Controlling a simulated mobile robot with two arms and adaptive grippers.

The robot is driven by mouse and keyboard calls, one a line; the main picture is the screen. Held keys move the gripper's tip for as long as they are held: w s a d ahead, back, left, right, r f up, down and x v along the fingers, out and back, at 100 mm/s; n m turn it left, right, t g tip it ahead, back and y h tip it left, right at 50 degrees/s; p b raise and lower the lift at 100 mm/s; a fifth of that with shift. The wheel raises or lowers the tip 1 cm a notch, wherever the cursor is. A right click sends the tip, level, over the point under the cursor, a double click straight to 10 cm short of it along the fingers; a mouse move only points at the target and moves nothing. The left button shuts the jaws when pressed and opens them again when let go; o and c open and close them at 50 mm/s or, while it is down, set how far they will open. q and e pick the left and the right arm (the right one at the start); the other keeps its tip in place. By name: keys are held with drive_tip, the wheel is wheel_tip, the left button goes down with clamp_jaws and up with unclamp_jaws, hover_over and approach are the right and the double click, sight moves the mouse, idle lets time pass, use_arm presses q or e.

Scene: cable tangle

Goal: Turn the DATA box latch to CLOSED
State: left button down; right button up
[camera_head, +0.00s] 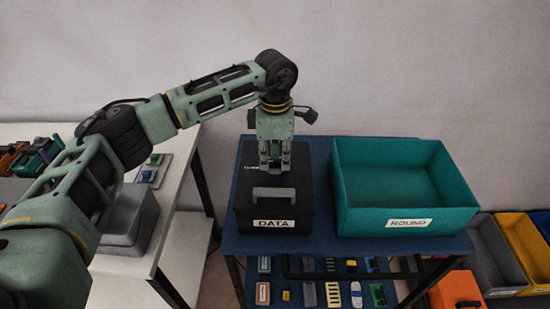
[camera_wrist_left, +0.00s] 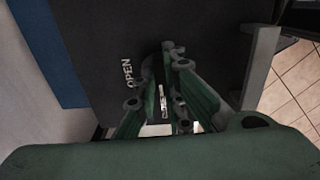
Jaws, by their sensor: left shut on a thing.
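The black DATA box (camera_head: 298,210) stands on the blue table, its white DATA label facing front and a grey handle (camera_head: 274,195) on its lid. My left gripper (camera_head: 275,168) points down at the lid, behind the handle. It is shut on the latch, which its fingers hide. In the left wrist view the gripper (camera_wrist_left: 165,62) is over the dark lid, with the white word OPEN (camera_wrist_left: 128,74) beside the fingers. Partly covered white lettering shows between them. The latch's angle cannot be told. My right gripper is not in view.
A teal ROUND bin (camera_head: 390,149) stands right of the DATA box on the blue table (camera_head: 330,243). A grey box (camera_head: 130,220) is on the white table at left. Several small parts lie on a shelf below. More bins are at lower right.

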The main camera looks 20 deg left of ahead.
sight(275, 161)
use_arm(q)
drive_tip(key=c, duration=1.8)
unclamp_jaws()
drive_tip(key=shift+c, duration=0.2)
drive_tip(key=shift+r, duration=0.1)
wheel_tip(275, 161, up, 12)
